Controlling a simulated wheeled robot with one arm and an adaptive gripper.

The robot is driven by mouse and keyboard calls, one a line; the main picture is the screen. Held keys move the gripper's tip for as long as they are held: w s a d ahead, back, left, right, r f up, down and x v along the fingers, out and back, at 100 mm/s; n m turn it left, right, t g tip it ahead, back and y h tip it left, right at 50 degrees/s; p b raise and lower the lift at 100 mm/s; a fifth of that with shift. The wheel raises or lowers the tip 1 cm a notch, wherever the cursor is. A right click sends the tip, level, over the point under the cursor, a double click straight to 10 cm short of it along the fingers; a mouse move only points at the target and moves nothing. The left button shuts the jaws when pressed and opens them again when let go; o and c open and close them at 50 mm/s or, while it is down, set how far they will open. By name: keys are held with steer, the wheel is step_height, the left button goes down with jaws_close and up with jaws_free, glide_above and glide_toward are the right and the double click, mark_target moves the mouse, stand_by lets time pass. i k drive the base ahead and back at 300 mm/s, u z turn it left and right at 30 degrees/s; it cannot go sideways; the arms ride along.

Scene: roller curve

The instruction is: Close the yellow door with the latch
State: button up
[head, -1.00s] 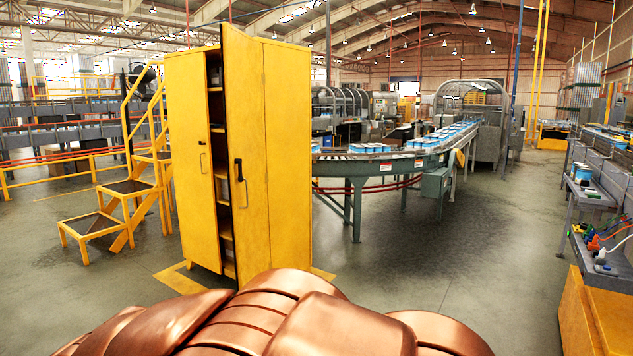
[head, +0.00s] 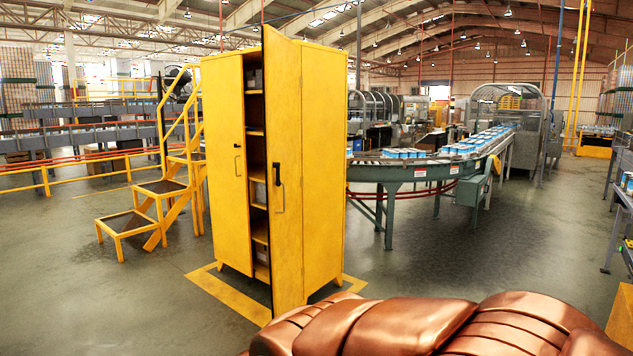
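The yellow cabinet (head: 222,175) stands ahead, left of the middle of the head view. Its right yellow door (head: 287,215) is swung open toward me. A black latch handle (head: 277,173) sits on this door's face. The left door is shut and has a plain yellow handle. Through the gap I see shelves (head: 258,205) with a few grey items. My gripper is not in view. My copper-coloured arm covers the bottom right of the view.
Yellow steps (head: 140,222) with a railing stand left of the cabinet. A curved roller conveyor (head: 395,172) carrying blue-and-white containers runs behind it to the right. A grey bench (head: 620,200) stands at the right edge. The floor (head: 440,262) between is clear.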

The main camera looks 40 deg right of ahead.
mark_target(280, 62)
steer(key=z, duration=0.7)
steer(key=i, duration=1.15)
steer(key=z, duration=0.75)
steer(key=k, duration=0.3)
steer(key=u, duration=1.4)
steer(key=i, duration=1.15)
steer(key=z, duration=0.15)
